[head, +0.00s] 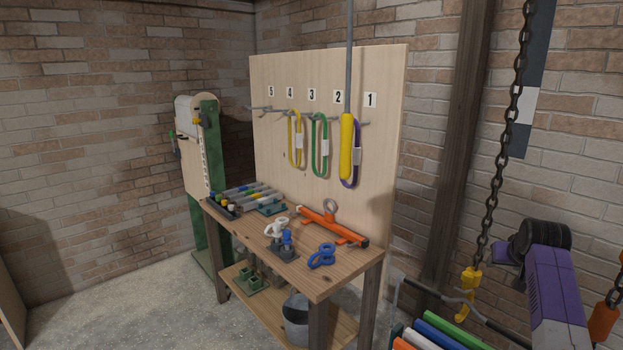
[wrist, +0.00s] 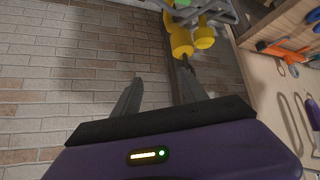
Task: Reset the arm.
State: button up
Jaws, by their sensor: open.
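My gripper (wrist: 158,90) shows in the wrist view with its two dark fingers spread apart. Nothing is held between them, and brick wall lies behind the gap. Yellow hook fittings (wrist: 181,43) hang just beyond the right fingertip; I cannot tell the exact clearance. In the head view my purple arm with a dark joint stands at the lower right, and my fingers cannot be made out there.
A chain (head: 498,150) with a yellow hook (head: 469,285) hangs left of my arm. A workbench (head: 312,278) carries an orange tool (head: 331,226) and blue shackle (head: 321,257). Slings hang on the numbered pegboard (head: 385,90). Coloured bars (head: 452,330) lie low in front.

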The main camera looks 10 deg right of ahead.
jog(key=s+a+f+n+t, duration=0.1)
jog(key=s+a+f+t, duration=0.2)
jog(key=s+a, duration=0.35)
jog(key=s+a+f+n+t+h, duration=0.1)
jog(key=s+a+f+t, duration=0.2)
jog(key=a, duration=0.6)
jog(key=s+a+f+n+t, duration=0.1)
jog(key=s+a+f+t, duration=0.1)
jog(key=s+a, duration=0.5)
jog(key=s+a+r+n+y, duration=0.1)
jog(key=s+a+y, duration=0.1)
jog(key=s+a, duration=0.5)
jog(key=s+a+r+n+y, duration=0.1)
jog(key=s+a, duration=0.6)
jog(key=s, duration=1)
jog(key=s+a+r+n+y, duration=0.1)
jog(key=s+a+r+y, duration=0.1)
jog(key=s+a, duration=0.5)
jog(key=s+y, duration=0.1)
jog(key=s, duration=0.4)
jog(key=shift+s, duration=0.1)
